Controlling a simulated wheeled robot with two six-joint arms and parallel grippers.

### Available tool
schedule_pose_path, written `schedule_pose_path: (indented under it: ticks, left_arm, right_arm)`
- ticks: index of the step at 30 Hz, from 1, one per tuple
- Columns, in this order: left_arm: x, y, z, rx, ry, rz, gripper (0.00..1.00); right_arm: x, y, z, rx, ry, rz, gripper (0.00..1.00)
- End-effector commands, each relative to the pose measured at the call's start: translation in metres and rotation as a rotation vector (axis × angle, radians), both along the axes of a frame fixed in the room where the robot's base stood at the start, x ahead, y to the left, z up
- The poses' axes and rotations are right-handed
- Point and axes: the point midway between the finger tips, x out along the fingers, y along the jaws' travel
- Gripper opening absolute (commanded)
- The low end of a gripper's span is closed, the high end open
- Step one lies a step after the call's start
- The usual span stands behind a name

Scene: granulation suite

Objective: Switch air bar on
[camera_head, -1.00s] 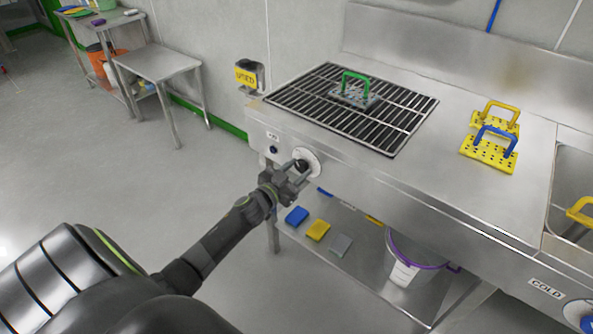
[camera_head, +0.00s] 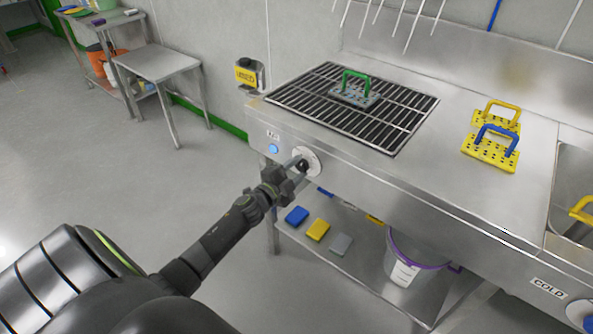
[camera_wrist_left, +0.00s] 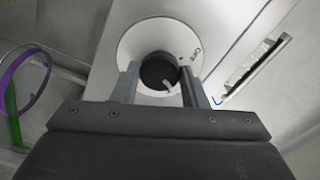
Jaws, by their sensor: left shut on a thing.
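The air bar's black knob (camera_head: 303,165) sits on a round white dial (camera_head: 314,158) on the bench's front panel. In the left wrist view the knob (camera_wrist_left: 158,71) has a white pointer turned to the lower right, away from the OFF mark at the dial's right. My left gripper (camera_head: 297,169) is shut on the knob, one finger on each side. A small indicator (camera_head: 274,149) left of the dial glows light blue under a small label (camera_head: 273,134). White streaks (camera_head: 405,18) show in the air above the grille (camera_head: 300,92). My right gripper is not in view.
A green-handled perforated plate (camera_head: 355,96) lies on the grille. Yellow plates (camera_head: 478,154) with yellow and blue handles lie on the bench top. Coloured pads (camera_head: 318,230) and a white bucket (camera_head: 402,268) are on the lower shelf. Open floor lies to the left.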

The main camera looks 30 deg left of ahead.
Motion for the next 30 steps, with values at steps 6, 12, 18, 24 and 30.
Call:
schedule_pose_path:
  ticks: [6, 12, 18, 24, 30]
  left_arm:
    - [-0.0005, 0.0000, -0.0016, 0.182, -0.013, 0.001, 0.17]
    - [-0.0006, 0.0000, -0.0016, 0.309, -0.022, 0.000, 0.17]
    - [-0.0007, -0.0001, -0.0014, 0.387, -0.029, -0.001, 0.17]
    - [-0.0007, -0.0001, -0.0014, 0.422, -0.031, -0.001, 0.17]
    - [-0.0008, -0.0001, -0.0016, 0.430, -0.032, -0.001, 0.17]
  right_arm:
    - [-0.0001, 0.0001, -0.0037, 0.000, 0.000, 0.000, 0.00]
    - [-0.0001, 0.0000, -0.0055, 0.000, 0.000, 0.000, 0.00]
    - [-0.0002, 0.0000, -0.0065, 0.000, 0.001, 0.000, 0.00]
    - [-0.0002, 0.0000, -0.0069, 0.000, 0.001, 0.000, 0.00]
    - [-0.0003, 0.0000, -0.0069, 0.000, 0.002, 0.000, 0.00]
